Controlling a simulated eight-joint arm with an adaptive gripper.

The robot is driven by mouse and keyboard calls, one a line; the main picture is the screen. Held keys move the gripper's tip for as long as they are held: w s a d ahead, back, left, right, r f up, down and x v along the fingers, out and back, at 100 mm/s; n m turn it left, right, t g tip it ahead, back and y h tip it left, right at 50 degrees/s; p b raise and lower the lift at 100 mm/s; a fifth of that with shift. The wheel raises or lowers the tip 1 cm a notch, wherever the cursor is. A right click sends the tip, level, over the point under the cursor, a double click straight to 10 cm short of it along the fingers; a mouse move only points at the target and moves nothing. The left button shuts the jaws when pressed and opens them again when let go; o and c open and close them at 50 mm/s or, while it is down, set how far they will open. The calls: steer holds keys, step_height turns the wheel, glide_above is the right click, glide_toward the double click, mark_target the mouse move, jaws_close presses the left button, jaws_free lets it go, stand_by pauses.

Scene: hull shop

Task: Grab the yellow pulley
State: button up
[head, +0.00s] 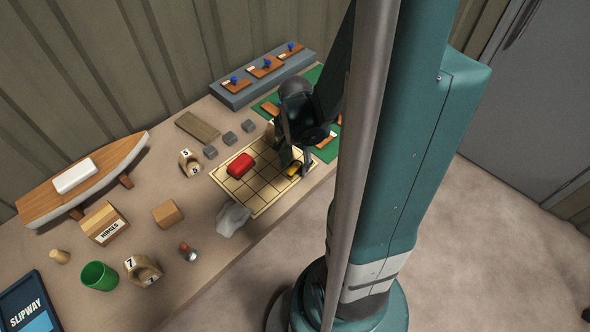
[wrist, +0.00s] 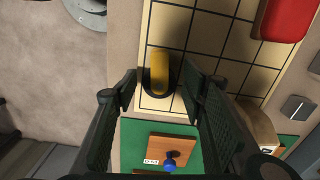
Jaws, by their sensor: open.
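The yellow pulley (head: 293,168) lies near the right end of the gridded board (head: 258,203) in the head view, partly hidden by my gripper. In the wrist view the yellow pulley (wrist: 160,75) sits at the board's lower left part, with a dark part around it. My gripper (head: 295,160) is over that end of the board, pointing down. In the wrist view its two fingers (wrist: 160,105) are spread apart, with the yellow pulley showing beyond and between them. The gripper is open and nothing is held.
A red block (head: 240,165) lies on the board. A green mat (wrist: 140,138) with a wooden plate (wrist: 172,150) bearing a blue knob borders it. A grey lump (head: 232,219), a green cup (head: 99,276) and a boat model (head: 85,178) stand leftward. The table's front edge is close.

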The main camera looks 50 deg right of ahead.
mark_target(296, 166)
stand_by(0.5)
steer(key=c, duration=0.8)
steer(key=shift+r, duration=0.15)
steer(key=shift+r+p, duration=1.4)
steer(key=shift+r, duration=3.45)
